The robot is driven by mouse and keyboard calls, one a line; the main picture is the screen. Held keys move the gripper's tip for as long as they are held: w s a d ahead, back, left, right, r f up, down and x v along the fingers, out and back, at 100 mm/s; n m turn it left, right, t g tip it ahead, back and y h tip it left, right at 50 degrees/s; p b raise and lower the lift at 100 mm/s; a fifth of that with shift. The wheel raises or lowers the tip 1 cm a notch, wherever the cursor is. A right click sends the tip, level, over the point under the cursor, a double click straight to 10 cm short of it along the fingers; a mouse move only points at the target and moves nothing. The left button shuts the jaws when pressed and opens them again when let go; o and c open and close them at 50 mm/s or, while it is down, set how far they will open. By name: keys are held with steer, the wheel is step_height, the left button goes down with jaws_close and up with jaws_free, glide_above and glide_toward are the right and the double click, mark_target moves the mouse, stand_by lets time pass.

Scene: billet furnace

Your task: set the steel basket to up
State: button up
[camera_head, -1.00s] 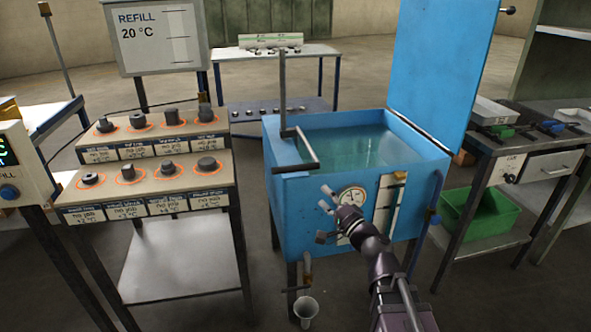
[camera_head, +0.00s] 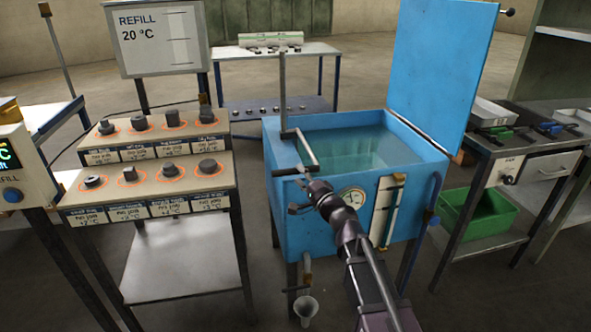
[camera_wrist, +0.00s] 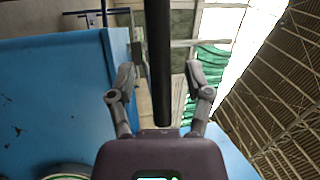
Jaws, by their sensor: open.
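The blue tank (camera_head: 345,215) stands in the middle of the head view, filled with greenish liquid (camera_head: 360,150). A dark rod (camera_head: 283,95) rises at its left side, with a dark crank-like bar (camera_head: 307,149) bending over the near left rim. I cannot make out the steel basket itself. My gripper (camera_head: 302,178) is open at the bar's near end, by the front left edge of the tank. In the wrist view, a dark bar (camera_wrist: 159,60) runs between my two spread fingers, apart from both.
A rack of weights (camera_head: 150,185) stands left; a side table (camera_head: 510,160) with a green bin (camera_head: 478,212) stands right.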

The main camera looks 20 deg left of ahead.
steer(key=shift+x, duration=1.25)
jaws_close()
